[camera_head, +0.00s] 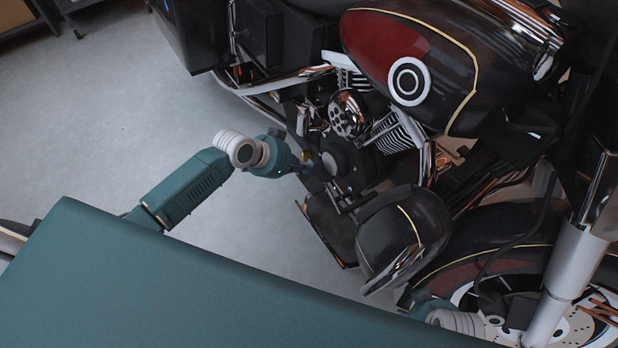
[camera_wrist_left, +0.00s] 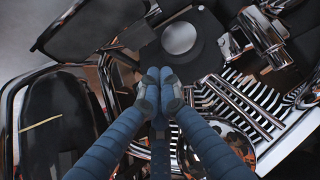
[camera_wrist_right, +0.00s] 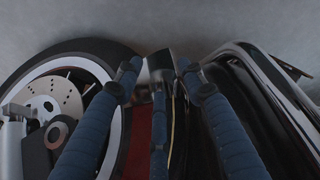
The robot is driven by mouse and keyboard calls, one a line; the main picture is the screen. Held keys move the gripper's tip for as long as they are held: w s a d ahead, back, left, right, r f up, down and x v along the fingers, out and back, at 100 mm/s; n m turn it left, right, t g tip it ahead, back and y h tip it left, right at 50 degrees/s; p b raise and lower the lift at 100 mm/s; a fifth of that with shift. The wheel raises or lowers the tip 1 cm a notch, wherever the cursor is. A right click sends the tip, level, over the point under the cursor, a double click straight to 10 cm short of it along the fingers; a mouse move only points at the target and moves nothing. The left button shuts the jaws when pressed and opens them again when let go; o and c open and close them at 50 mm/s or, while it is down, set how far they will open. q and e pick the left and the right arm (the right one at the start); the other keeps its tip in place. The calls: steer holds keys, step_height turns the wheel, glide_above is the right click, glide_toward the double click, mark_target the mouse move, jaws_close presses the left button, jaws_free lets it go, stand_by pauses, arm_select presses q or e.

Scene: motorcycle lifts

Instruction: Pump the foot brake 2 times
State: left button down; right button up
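The motorcycle (camera_head: 410,50) has dark red and black bodywork and chrome engine parts. A flat dark footboard (camera_head: 328,228) juts out low at its side. A small dark lever-like part (camera_head: 345,197) is just above it; I cannot tell for sure that this is the foot brake. My left gripper (camera_head: 305,165) is beside the engine, above the footboard.
A dark guard cover (camera_head: 405,235) bulges out ahead of the footboard. The front wheel and silver fork (camera_head: 570,270) stand at the lower right. Chrome pipes and a finned cylinder crowd my left gripper. Grey floor (camera_head: 120,110) is clear at the left.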

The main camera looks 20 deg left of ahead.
mark_target(317, 178)
arm_select(q)
steer(key=b+x, duration=0.1)
steer(key=x, duration=0.3)
steer(key=shift+d+f, duration=0.15)
steer(key=shift+f, duration=0.3)
steer(key=f, duration=0.1)
steer(key=f+b, duration=0.1)
steer(key=shift+s+a+f, duration=0.15)
steer(key=shift+a+f, duration=0.05)
steer(key=shift+f, duration=0.4)
arm_select(e)
steer(key=w+v, duration=0.2)
steer(key=v, duration=0.7)
steer(key=shift+s+r+t, duration=0.15)
steer(key=shift+r+t, duration=0.15)
steer(key=shift+r, duration=0.2)
arm_select(q)
steer(key=shift+f, duration=0.1)
